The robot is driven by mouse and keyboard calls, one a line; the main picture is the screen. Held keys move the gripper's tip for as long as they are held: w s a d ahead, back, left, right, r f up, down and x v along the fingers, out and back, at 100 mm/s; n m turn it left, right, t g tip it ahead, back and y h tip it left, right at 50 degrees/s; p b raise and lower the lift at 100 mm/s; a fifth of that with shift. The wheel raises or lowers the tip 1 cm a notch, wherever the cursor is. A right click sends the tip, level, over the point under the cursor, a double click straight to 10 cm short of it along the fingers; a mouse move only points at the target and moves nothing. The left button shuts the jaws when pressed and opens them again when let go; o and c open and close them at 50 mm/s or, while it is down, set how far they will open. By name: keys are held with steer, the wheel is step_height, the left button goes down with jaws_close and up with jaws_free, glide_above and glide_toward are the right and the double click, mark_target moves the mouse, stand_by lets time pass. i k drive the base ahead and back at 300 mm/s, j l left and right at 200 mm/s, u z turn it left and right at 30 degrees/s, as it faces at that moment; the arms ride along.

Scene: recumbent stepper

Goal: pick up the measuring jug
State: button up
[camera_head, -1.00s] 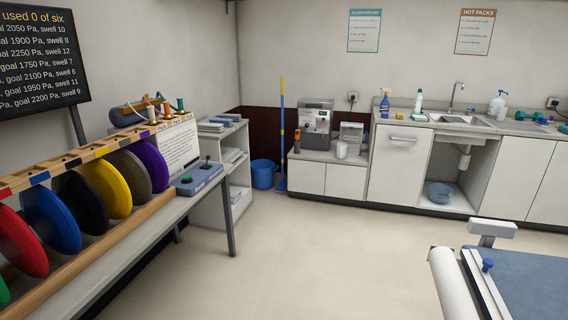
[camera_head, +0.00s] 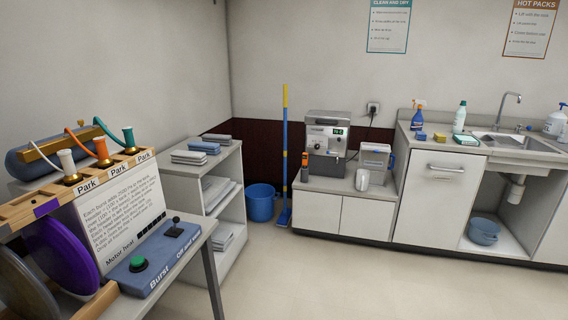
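Two things on the low white cabinet could be the measuring jug, and I cannot tell for sure which. One is a small white vessel (camera_head: 362,180) near the front edge of the cabinet top. The other is a larger grey, box-like container (camera_head: 375,157) just behind it, with a blue part at its right side. Both stand to the right of a grey machine (camera_head: 328,146) with a lit display. My gripper is not in view.
The low cabinet (camera_head: 337,215) stands against the back wall, left of the sink counter (camera_head: 429,197). A blue bucket (camera_head: 261,203) and a blue-and-yellow mop (camera_head: 285,160) stand left of it. A table with discs and a blue control box (camera_head: 155,257) fills the left foreground. Floor is clear ahead.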

mark_target(362, 182)
steer(key=i+j, duration=0.1)
steer(key=i, duration=3.9)
steer(key=i+z, duration=0.25)
steer(key=i, duration=0.6)
